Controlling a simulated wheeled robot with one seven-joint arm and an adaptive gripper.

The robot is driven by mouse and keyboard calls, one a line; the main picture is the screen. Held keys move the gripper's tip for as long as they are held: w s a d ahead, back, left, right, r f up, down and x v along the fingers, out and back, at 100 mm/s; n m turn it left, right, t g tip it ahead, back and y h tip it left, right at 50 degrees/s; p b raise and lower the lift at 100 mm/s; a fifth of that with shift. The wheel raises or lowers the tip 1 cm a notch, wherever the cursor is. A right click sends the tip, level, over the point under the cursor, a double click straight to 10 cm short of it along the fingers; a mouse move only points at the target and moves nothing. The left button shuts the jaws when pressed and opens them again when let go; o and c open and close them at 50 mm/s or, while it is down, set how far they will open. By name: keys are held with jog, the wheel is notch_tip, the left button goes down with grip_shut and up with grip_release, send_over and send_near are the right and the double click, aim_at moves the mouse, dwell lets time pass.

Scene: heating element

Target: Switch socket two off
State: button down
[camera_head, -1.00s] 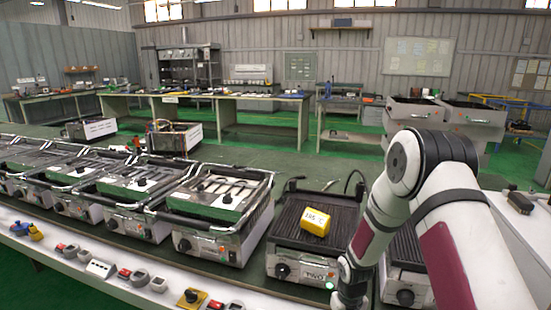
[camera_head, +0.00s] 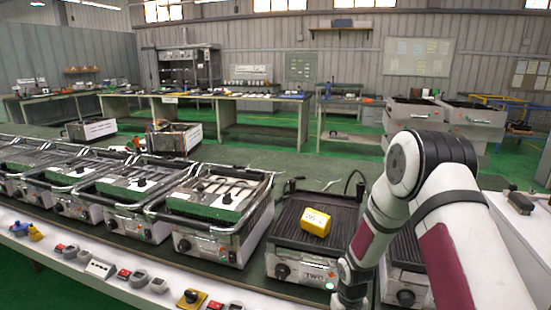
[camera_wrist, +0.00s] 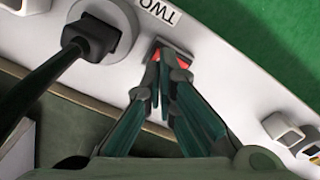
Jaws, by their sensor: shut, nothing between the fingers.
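The switch position cannot be read. In the head view, my gripper end (camera_head: 350,296) is low beside the grill marked TWO (camera_head: 318,236), and the socket is not clearly visible there.
A yellow block (camera_head: 315,222) lies on the grill's ribbed plate. Other grills (camera_head: 215,205) stand in a row to the left. A white ledge (camera_head: 130,290) with switches and plugs runs along the front. More white fittings (camera_wrist: 290,133) lie at the right of the wrist view.

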jog(key=shift+f+b, duration=0.65)
jog(key=shift+f, duration=0.5)
dwell(0.5)
jog(key=shift+r, duration=0.1)
jog(key=shift+r+p, duration=1.7)
jog(key=shift+r, duration=1.7)
